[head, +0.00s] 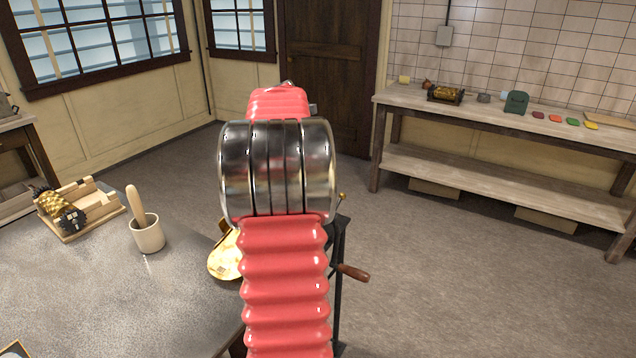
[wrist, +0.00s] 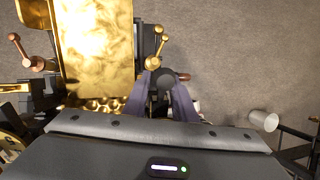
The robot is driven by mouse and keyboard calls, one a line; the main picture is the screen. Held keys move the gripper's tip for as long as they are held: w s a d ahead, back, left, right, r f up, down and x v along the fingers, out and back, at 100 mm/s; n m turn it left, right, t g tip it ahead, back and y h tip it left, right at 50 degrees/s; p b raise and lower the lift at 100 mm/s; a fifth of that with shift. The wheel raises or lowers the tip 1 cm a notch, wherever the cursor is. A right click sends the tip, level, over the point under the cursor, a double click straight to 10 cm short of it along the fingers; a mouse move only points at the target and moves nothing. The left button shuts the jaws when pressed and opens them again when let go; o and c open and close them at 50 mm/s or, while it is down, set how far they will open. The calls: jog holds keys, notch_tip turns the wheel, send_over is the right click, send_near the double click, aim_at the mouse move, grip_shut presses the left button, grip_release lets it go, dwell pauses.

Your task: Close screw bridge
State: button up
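In the wrist view, a brass bar with ball ends (wrist: 158,47), probably a screw handle of the bridge, sits just beyond my gripper (wrist: 162,88). The purple-grey fingers stand apart, on either side of a dark round part (wrist: 164,80); I cannot tell if they touch it. A copper-coloured ball-ended bar (wrist: 26,52) is at the left. A broad brass plate (wrist: 98,45) lies between, with a dimpled brass roller (wrist: 100,104) below it. In the head view, my red arm hides most of the machine; its black stand (head: 339,245) and a brass knob (head: 342,197) show, but the gripper is hidden.
A wooden-handled crank (head: 352,272) sticks out right of the stand. The grey table (head: 90,290) at left holds a cup with a pestle (head: 148,233) and a wooden rack with a brass roller (head: 62,215). A bench (head: 480,115) stands along the back wall. The floor between is clear.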

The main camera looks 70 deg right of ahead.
jog(key=v, duration=1.3)
jog(key=shift+w+a+r, duration=0.1)
jog(key=shift+w+r, duration=0.05)
jog(key=shift+r, duration=0.15)
jog(key=shift+c, duration=0.5)
